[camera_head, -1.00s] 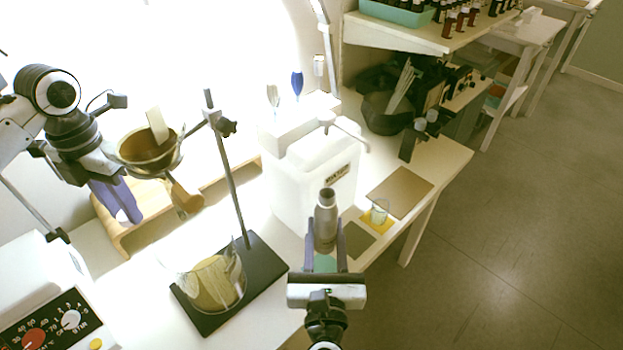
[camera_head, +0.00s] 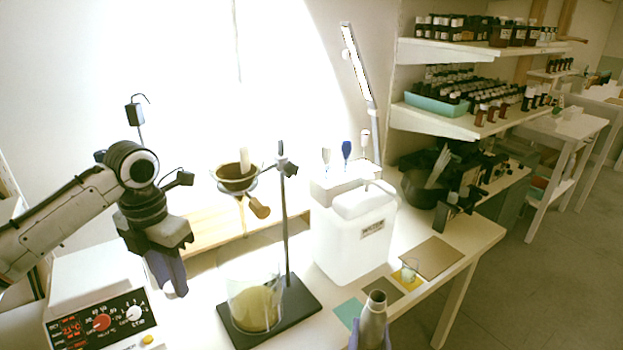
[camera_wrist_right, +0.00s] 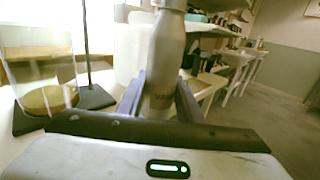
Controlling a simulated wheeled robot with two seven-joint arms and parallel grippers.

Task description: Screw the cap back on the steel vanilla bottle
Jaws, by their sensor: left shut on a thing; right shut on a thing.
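The steel vanilla bottle (camera_head: 373,318) is upright at the bottom of the head view, its neck uncapped. My right gripper (camera_head: 370,341) is shut around its body, with a finger on each side. In the right wrist view the bottle (camera_wrist_right: 165,62) stands between the fingers of my right gripper (camera_wrist_right: 160,100), with dark lettering low on its side. My left gripper (camera_head: 175,287) hangs with fingers down at the left, well apart from the bottle. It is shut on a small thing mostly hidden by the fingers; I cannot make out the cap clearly.
A glass beaker (camera_head: 254,304) on a black stand base (camera_head: 300,303) lies between my grippers, with an upright rod (camera_head: 284,225). A white canister (camera_head: 350,240) stands behind the bottle. A control box (camera_head: 100,318) is at left. Teal (camera_head: 347,313) and brown (camera_head: 428,256) mats lie near the bottle.

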